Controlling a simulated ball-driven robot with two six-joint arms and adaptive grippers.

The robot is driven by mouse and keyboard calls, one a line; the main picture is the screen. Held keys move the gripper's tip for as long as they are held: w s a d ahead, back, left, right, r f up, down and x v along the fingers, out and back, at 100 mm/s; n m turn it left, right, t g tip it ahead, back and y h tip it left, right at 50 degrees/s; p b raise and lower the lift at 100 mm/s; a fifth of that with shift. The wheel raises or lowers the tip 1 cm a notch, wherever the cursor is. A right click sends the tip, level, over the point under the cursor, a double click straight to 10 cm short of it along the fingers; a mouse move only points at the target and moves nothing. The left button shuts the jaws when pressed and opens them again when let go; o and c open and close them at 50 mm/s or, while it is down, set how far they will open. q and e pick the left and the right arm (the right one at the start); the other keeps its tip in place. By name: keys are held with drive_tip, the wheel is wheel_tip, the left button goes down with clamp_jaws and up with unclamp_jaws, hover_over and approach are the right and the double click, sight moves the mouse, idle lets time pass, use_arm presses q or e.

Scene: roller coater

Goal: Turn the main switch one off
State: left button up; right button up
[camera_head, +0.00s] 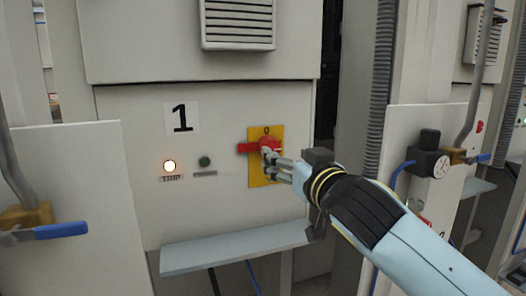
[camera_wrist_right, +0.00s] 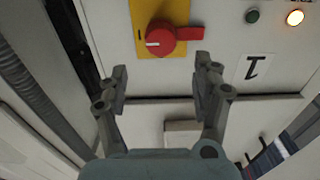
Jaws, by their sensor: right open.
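The main switch one is a red rotary knob (camera_head: 268,145) on a yellow plate (camera_head: 260,177), on the pale cabinet panel marked 1. Its red handle lies horizontally, pointing left in the head view. The knob also shows in the right wrist view (camera_wrist_right: 161,38), at the top centre. My right gripper (camera_head: 268,157) comes in from the right in front of the plate and hides part of the knob. In the right wrist view the gripper (camera_wrist_right: 162,78) has its fingers apart with nothing between them, and the knob lies just beyond the fingertips. My left gripper is not in view.
A lit lamp (camera_head: 169,166) labelled TRIP and a dark green button (camera_head: 204,162) sit left of the switch. A grey shelf (camera_head: 235,248) juts out below.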

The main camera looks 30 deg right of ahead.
sight(273, 147)
drive_tip(key=x, duration=0.4)
drive_tip(key=shift+a+r+p, duration=0.1)
drive_tip(key=shift+a+p, duration=0.05)
drive_tip(key=shift+p, duration=0.25)
drive_tip(key=p+x, duration=0.1)
drive_tip(key=x, duration=0.3)
drive_tip(key=shift+w, duration=0.15)
drive_tip(key=shift+x, duration=0.75)
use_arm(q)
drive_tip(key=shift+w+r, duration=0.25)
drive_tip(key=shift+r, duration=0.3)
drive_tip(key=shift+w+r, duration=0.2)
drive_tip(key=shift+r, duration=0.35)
use_arm(e)
drive_tip(key=c, duration=1.2)
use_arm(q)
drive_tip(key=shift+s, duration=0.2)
